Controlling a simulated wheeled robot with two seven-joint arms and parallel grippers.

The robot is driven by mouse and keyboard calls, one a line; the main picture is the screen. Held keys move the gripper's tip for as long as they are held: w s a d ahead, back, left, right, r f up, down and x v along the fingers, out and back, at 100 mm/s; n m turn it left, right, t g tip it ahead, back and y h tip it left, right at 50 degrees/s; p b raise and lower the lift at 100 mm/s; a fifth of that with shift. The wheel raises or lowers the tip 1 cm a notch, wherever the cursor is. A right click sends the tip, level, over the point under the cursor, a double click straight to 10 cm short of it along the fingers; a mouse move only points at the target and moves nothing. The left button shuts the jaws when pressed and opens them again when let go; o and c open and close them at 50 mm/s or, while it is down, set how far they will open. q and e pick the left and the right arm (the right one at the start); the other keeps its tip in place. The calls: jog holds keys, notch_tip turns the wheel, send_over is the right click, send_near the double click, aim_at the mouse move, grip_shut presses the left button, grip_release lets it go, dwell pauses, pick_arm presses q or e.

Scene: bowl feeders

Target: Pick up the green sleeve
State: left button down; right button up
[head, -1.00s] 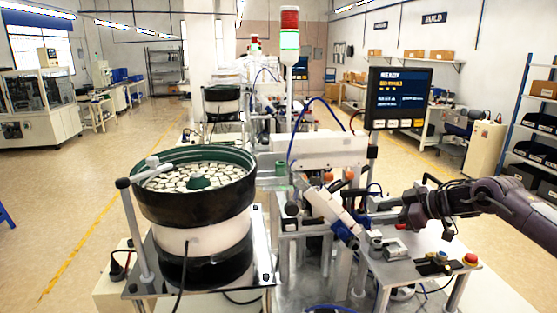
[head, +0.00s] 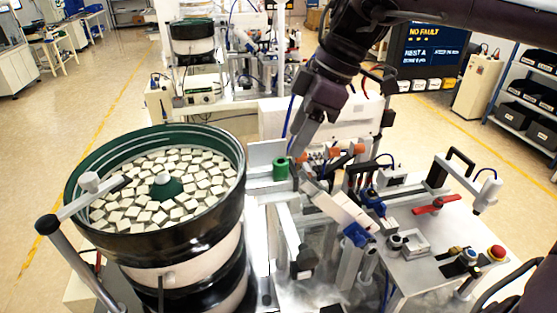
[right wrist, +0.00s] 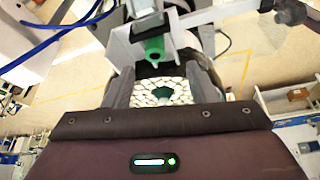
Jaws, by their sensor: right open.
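The green sleeve (head: 281,169) is a short green cylinder standing at the end of the grey rail just right of the bowl feeder. My right gripper (head: 297,153) reaches down from the upper right, with its fingers close to the right of the sleeve. In the right wrist view the sleeve (right wrist: 154,47) shows beyond the two spread fingers (right wrist: 157,78), roughly in line with the gap between them. The right gripper is open and empty. Whether a finger touches the sleeve cannot be told. My left gripper is not in view.
The bowl feeder (head: 72,190), full of pale blocks, stands at the left. Right of the sleeve are orange-ended fittings (head: 357,148), a tilted white cylinder unit (head: 343,212) and a plate with a red handle (head: 436,205). A monitor (head: 428,52) stands behind my arm.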

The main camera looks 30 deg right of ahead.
aim_at(282, 161)
jog(key=p+x, duration=0.2)
jog(key=shift+w+a+f, duration=0.15)
jog(key=shift+f, duration=0.1)
jog(key=p+x, duration=0.1)
jog(key=x, duration=0.2)
jog(key=shift+w+f+p, duration=0.2)
jog(key=shift+w+p, duration=0.15)
jog(key=shift+w, duration=0.05)
jog(key=shift+f, duration=0.15)
jog(key=shift+s, duration=0.1)
jog(key=c, duration=1.1)
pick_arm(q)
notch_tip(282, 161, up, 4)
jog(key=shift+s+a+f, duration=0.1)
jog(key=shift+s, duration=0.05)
pick_arm(e)
jog(key=shift+o, duration=0.2)
